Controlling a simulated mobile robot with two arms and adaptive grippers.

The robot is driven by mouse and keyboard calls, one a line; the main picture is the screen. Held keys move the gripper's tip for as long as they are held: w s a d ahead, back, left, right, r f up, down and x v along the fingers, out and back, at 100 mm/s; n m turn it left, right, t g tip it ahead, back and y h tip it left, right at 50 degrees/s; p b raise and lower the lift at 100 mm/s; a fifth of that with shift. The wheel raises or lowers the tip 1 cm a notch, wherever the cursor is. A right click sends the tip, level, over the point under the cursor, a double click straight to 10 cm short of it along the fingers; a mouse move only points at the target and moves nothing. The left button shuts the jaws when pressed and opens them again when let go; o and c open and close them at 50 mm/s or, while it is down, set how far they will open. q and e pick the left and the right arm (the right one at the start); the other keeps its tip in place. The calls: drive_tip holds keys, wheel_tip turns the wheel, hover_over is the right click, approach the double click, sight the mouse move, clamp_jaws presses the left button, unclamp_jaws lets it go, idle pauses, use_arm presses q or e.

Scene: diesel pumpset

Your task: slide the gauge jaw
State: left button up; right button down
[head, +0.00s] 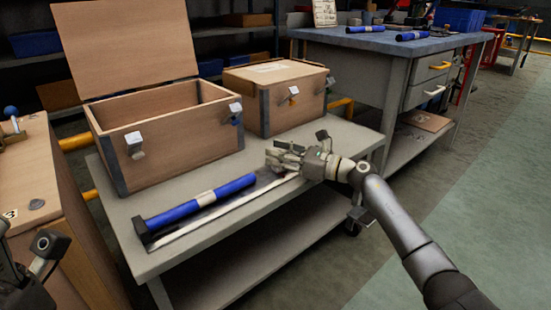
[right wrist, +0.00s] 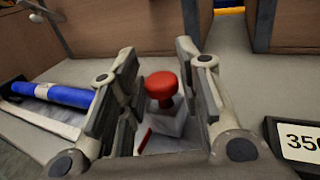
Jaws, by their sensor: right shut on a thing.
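The gauge is a long pale steel bar (head: 215,216) lying on the grey cart top. Its end also shows at the left of the right wrist view (right wrist: 45,122). The gauge jaw shows in the right wrist view as a pale block with a red knob (right wrist: 160,88) on top. The fingers hide the jaw in the head view. Dark parts of my left arm (head: 48,245) show at the lower left; its fingers cannot be made out clearly.
A blue tool (head: 235,187) with a white band lies alongside the bar. An open wooden box (head: 180,140) and a closed one (head: 280,85) stand behind on the cart (head: 265,235). A "350" plate (right wrist: 301,140) is right of my right gripper. A workbench (head: 395,45) stands beyond.

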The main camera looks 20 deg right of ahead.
drive_tip(key=c, duration=1.3)
unclamp_jaws()
drive_tip(key=shift+o, duration=0.2)
drive_tip(key=shift+s, duration=0.1)
drive_tip(key=v, duration=1.2)
